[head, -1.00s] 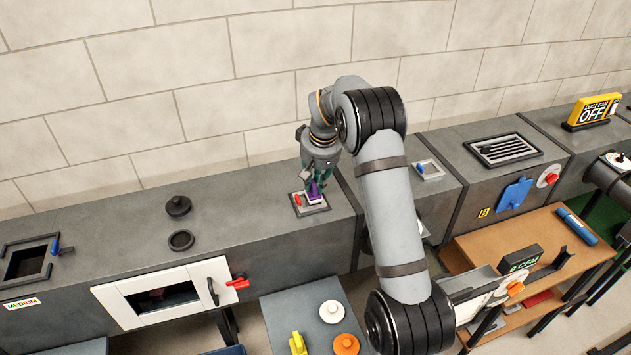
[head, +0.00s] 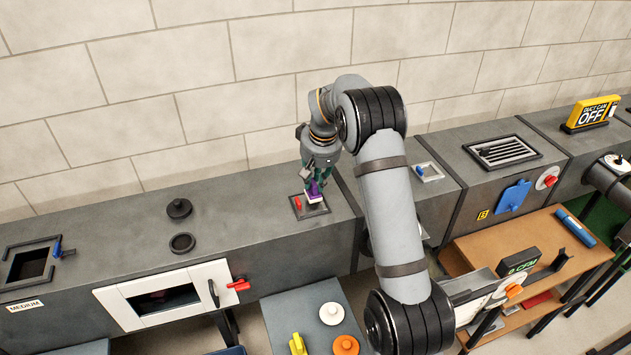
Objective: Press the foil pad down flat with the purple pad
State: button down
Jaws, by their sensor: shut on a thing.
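My gripper (head: 317,179) is shut on the purple pad (head: 315,189) and points down at the top of the grey duct. The purple pad has a pale bottom face. It is over the small dark-framed opening (head: 322,212) in the duct top, which has a red handle (head: 297,203) at its left side. I cannot tell whether the pad touches anything under it. The foil pad cannot be made out clearly; the pad and gripper cover part of the frame.
On the duct to the left are a black knobbed lid (head: 179,208) and a black ring (head: 182,243). A white-framed door (head: 165,298) with a red handle is on the duct front. A grey table (head: 311,310) with white, orange and yellow pieces stands in front.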

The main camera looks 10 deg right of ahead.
jog(key=shift+r+p, duration=1.75)
jog(key=shift+r, duration=0.95)
